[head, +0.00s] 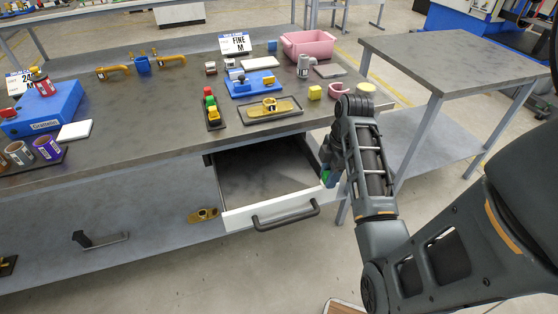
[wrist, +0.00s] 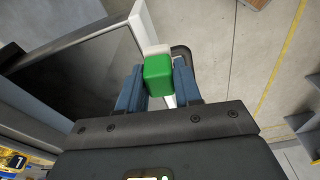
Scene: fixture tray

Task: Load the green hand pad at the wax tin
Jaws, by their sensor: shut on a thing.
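My gripper (wrist: 158,88) is shut on the green hand pad (wrist: 158,75), a green block with a pale face at its far end. In the head view the green pad (head: 326,177) shows small at the fingertips, by the right front corner of the open drawer. The pad is held in the air, apart from the bench top. A round pale-yellow piece (head: 366,88) near the bench's right edge may be the wax tin; I cannot tell for sure. A dark tray (head: 246,118) holds a brass piece with a tag.
The open drawer (head: 240,218) looks empty and juts out below the bench front. A narrow tray of coloured blocks, a blue fixture (head: 241,90), a pink bin (head: 307,44) and a yellow block (head: 315,92) stand on the bench. The side table (head: 460,60) is bare.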

